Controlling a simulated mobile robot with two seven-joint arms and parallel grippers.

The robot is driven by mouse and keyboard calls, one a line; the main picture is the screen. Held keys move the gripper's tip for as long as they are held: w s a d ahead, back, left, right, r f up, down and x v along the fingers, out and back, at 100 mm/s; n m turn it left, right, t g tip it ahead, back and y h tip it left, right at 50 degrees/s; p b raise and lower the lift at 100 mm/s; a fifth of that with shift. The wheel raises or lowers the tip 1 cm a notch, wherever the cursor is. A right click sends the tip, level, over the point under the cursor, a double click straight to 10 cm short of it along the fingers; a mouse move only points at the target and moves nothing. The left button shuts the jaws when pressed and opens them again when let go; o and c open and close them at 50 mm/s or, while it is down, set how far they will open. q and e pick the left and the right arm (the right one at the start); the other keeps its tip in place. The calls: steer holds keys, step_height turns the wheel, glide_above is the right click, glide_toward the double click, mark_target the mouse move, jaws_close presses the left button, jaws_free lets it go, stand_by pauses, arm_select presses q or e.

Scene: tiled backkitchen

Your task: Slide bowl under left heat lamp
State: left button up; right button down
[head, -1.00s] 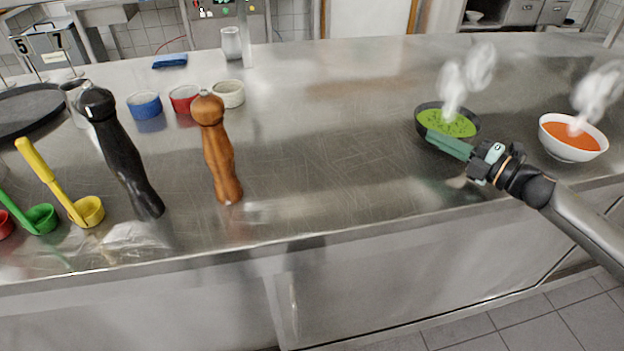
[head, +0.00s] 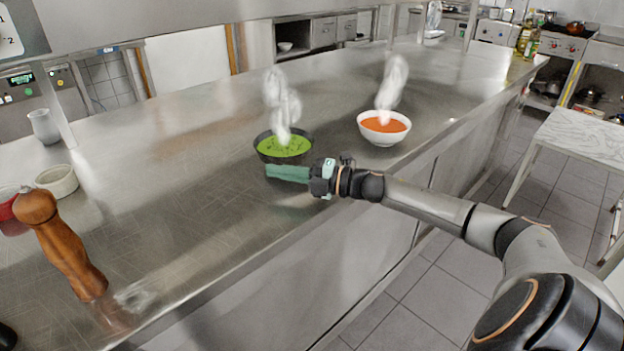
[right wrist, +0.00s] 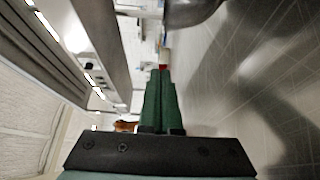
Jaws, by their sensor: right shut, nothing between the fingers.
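A dark bowl of steaming green soup (head: 283,148) stands on the steel counter. A white bowl of steaming orange soup (head: 384,130) stands to its right, farther along. My right gripper (head: 270,171) has its green fingers shut and empty, just in front of the dark bowl's near side; I cannot tell whether they touch it. In the right wrist view the shut fingers (right wrist: 162,82) point along the counter, with a dark curved bowl side (right wrist: 190,10) at the top edge. My left gripper is out of view. I cannot make out a heat lamp.
A wooden pepper mill (head: 66,246), a white ramekin (head: 57,181) and a red ramekin (head: 8,203) stand at the left of the counter (head: 190,195). A metal cup (head: 44,127) and a post stand behind. The counter between mill and dark bowl is clear.

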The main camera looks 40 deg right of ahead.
steer(key=v, duration=0.6)
steer(key=shift+w+d+f, duration=0.15)
steer(key=shift+v, duration=1.1)
